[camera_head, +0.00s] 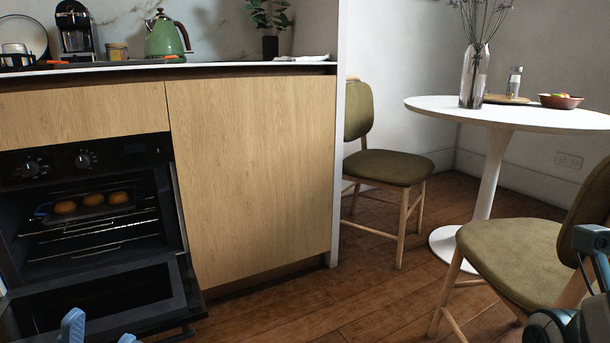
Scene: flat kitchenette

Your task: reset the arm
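My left gripper (100,334) shows only at the bottom left edge, as two blue fingertips with a gap between them. It is open, and nothing is visible between the tips. It is in front of the lowered oven door (100,298); the rest of the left arm is below the picture. Part of my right arm (592,242) shows at the lower right edge, in front of the near chair. The fingers of my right gripper are out of the picture.
The black oven (85,160) is open, with several buns on a tray (100,212) inside. A kettle (163,38) stands on the counter. A round white table (430,104), a far chair (390,167) and a near chair (515,255) stand right. The middle floor is clear.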

